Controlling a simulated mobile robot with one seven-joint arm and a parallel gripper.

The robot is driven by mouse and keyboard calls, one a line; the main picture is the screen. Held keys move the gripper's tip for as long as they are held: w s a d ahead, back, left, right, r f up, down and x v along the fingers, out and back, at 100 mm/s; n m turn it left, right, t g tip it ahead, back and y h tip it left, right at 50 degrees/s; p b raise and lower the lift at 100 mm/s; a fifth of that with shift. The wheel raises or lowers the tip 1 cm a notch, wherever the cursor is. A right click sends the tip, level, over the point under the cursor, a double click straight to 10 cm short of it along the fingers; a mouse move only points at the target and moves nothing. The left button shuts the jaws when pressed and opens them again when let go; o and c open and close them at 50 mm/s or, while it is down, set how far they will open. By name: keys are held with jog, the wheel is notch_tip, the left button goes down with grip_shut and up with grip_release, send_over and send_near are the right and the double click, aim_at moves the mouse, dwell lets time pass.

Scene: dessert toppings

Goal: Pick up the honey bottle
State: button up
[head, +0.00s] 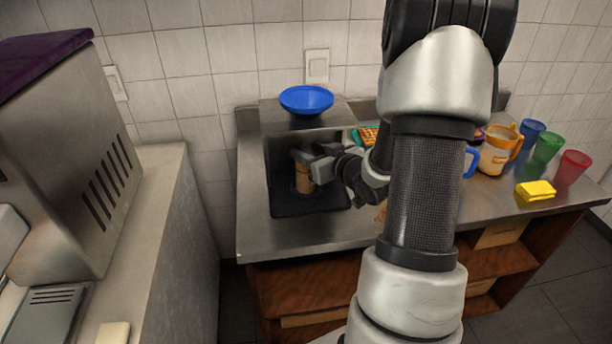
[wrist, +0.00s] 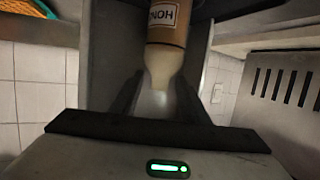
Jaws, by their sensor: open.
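The honey bottle (head: 303,180) stands inside an open-fronted metal box on the counter. It is brown, and its upper part is partly hidden by my gripper (head: 316,166) in the head view. In the wrist view the bottle (wrist: 167,35) shows a white label with upside-down letters and a pale tapered nozzle. My gripper's fingers (wrist: 160,92) are open, one on each side of the nozzle. I cannot tell whether either finger touches it.
The metal box (head: 262,160) encloses the bottle closely, with a black tray (head: 325,203) on its floor. A blue bowl (head: 306,99) sits on top. Right of my arm stand an orange mug (head: 497,150), several coloured cups and a yellow sponge (head: 536,190). The counter's left front is clear.

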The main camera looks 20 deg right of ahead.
jog(key=x, duration=0.5)
jog(key=shift+w, duration=0.2)
jog(key=shift+r, duration=0.1)
jog(key=c, duration=1)
jog(key=shift+s, duration=0.1)
grip_shut()
